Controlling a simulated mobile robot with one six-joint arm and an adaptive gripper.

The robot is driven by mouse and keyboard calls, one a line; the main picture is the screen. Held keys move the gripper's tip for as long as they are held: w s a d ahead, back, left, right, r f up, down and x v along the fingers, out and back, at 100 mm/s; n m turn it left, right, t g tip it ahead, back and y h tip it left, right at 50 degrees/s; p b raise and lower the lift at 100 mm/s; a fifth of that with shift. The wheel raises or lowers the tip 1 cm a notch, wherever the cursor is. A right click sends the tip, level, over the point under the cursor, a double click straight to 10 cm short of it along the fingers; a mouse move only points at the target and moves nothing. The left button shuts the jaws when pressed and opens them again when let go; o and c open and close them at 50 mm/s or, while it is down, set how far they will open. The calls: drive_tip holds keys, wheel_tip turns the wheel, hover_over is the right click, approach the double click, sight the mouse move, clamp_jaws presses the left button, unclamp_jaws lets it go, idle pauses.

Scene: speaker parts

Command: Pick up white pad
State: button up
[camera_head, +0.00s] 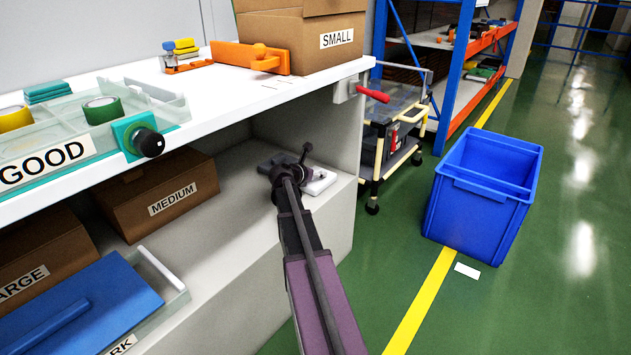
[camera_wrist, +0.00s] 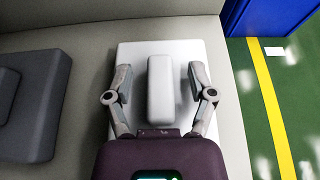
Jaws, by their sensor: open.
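The white pad (camera_wrist: 135,55) is a flat block with a raised white handle block on top. It lies on the lower shelf, near the shelf's right end in the wrist view. In the head view the white pad (camera_head: 320,183) is partly hidden by my gripper (camera_head: 290,170). In the wrist view my gripper (camera_wrist: 160,78) is open, with one finger on each side of the raised handle. Gaps show between both fingers and the handle. I cannot tell the exact height of the fingertips over the pad.
A dark grey pad (camera_wrist: 30,105) lies left of the white pad. The upper shelf (camera_head: 225,88) overhangs the lower one. A MEDIUM box (camera_head: 160,190) stands to the left in the head view. A blue bin (camera_head: 475,210) stands on the green floor to the right.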

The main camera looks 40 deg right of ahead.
clamp_jaws()
drive_tip(key=shift+r, duration=0.15)
wheel_tip(320, 180, up, 4)
drive_tip(key=p, duration=0.4)
drive_tip(key=shift+f, duration=0.2)
drive_tip(key=s+a+r+p, duration=0.1)
drive_tip(key=s+a, duration=0.8)
drive_tip(key=s, duration=0.4)
drive_tip(key=shift+a, duration=0.15)
